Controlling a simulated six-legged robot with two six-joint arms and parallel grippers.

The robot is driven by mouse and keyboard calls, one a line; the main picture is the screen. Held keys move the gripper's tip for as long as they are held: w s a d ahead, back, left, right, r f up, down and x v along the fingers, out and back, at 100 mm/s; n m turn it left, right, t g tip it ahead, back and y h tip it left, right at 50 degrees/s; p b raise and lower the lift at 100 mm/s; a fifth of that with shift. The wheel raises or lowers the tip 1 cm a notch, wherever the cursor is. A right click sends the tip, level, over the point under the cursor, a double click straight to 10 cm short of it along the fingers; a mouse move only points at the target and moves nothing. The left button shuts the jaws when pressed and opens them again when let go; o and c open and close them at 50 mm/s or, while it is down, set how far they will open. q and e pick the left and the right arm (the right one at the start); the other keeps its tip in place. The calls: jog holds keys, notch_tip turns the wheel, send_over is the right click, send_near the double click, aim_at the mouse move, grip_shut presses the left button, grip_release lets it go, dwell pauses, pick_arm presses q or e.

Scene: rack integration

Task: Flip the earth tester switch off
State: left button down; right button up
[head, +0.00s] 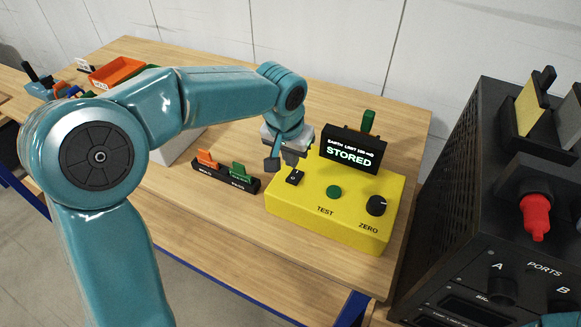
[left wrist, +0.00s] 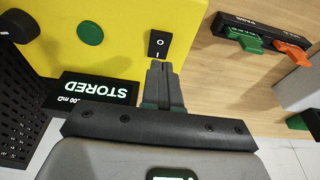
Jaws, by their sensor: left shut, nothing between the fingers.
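The earth tester is a yellow box (head: 300,213) on the wooden table, also at the top of the left wrist view (left wrist: 120,45). Its black rocker switch (head: 295,177) sits at its left end and shows O and I marks in the left wrist view (left wrist: 158,44). I cannot tell which side is pressed. Its black display (head: 350,150) reads STORED. My left gripper (head: 291,164) is shut and empty, its fingertips (left wrist: 160,64) just beside the switch's I end. I cannot tell whether they touch it. My right gripper is not in view.
A green TEST button (head: 334,192) and black ZERO knob (head: 376,205) are on the tester. A black holder (head: 222,180) with orange and green clips stands to its left. A dark rack unit (head: 450,190) with a red plug (head: 536,215) stands at right. An orange tray (head: 116,72) lies far left.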

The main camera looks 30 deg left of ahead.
aim_at(292, 177)
pick_arm(q)
jog(key=x, duration=0.3)
jog(key=shift+s+f, duration=0.35)
jog(key=shift+s, duration=0.05)
jog(key=shift+f, duration=0.15)
jog(key=shift+s, duration=0.2)
jog(key=shift+w, duration=0.15)
